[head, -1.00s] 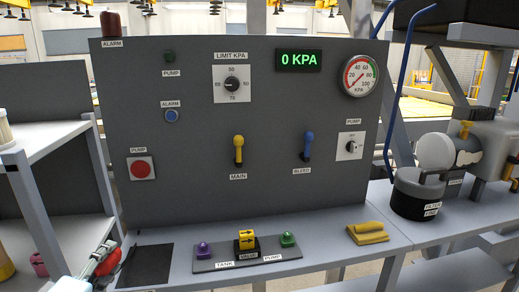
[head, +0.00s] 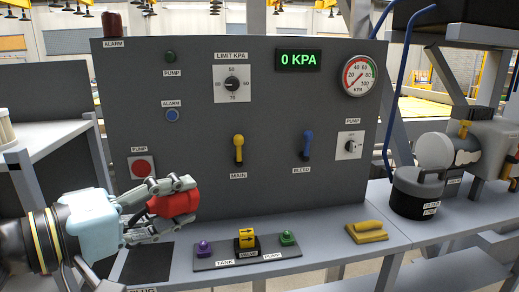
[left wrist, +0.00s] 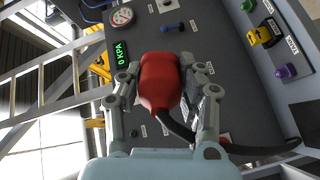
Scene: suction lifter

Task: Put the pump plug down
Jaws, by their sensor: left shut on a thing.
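My left gripper (head: 172,205) is shut on the red pump plug (head: 178,201), holding it in front of the panel's lower left, above the shelf. In the left wrist view the pump plug (left wrist: 160,81) sits between the two fingers, with a black cable (left wrist: 180,128) running from it toward the lower right. A dark square pad (head: 150,265) lies on the shelf below the gripper, partly hidden by it. A label reading PLUG is partly visible at the shelf's front edge. My right gripper is not in view.
A base with a purple tank port (head: 204,248), yellow valve (head: 246,238) and green pump port (head: 288,238) stands right of the pad. A yellow block (head: 367,232) lies further right.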

